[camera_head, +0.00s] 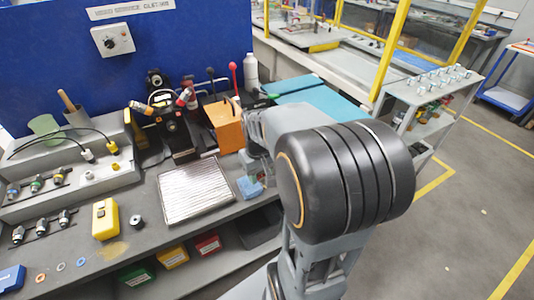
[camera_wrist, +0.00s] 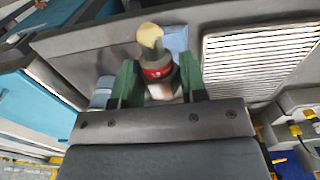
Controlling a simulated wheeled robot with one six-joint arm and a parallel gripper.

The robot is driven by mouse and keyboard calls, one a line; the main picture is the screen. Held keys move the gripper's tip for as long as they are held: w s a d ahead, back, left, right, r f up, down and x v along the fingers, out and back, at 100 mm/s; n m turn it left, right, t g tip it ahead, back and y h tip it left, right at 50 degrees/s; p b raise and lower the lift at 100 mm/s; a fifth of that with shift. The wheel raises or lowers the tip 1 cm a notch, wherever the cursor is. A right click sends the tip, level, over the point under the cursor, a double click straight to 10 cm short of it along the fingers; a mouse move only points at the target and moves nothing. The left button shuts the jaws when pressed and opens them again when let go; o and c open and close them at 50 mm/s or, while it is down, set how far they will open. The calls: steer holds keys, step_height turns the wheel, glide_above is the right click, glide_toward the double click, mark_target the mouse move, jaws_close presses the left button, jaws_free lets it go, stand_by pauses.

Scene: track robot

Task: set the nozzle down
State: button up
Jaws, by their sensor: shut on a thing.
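My gripper (camera_wrist: 159,80) shows in the wrist view with its two green fingers shut on the nozzle (camera_wrist: 158,72). The nozzle has a dark body with a red band and a pale yellow tip. Its tip points away from my wrist, over the grey bench. I cannot tell whether it touches the bench. A blue block or pad (camera_wrist: 177,39) lies just beside the tip; it also shows in the head view (camera_head: 249,187). In the head view my own arm hides most of the gripper and the nozzle.
A ribbed metal tray (camera_head: 195,191) lies on the bench, left of my arm; it also shows in the wrist view (camera_wrist: 258,62). An orange block (camera_head: 227,124) with tools stands behind it. A yellow box (camera_head: 105,219) and small rings are at left. The bench's front edge is close.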

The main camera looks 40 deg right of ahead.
steer(key=w+d+f+p, duration=0.1)
steer(key=w+d+f, duration=0.6)
steer(key=w+d, duration=0.1)
steer(key=shift+f+p, duration=0.35)
steer(key=shift+p, duration=0.05)
steer(key=shift+w+d+f, duration=0.25)
steer(key=shift+w+f, duration=0.05)
steer(key=shift+f, duration=0.15)
steer(key=shift+w+d+f, duration=0.25)
steer(key=shift+w+f, duration=0.05)
steer(key=shift+f, duration=0.15)
steer(key=shift+f+p, duration=0.55)
steer(key=shift+f, duration=0.95)
steer(key=shift+f, duration=0.15)
steer(key=o, duration=1.2)
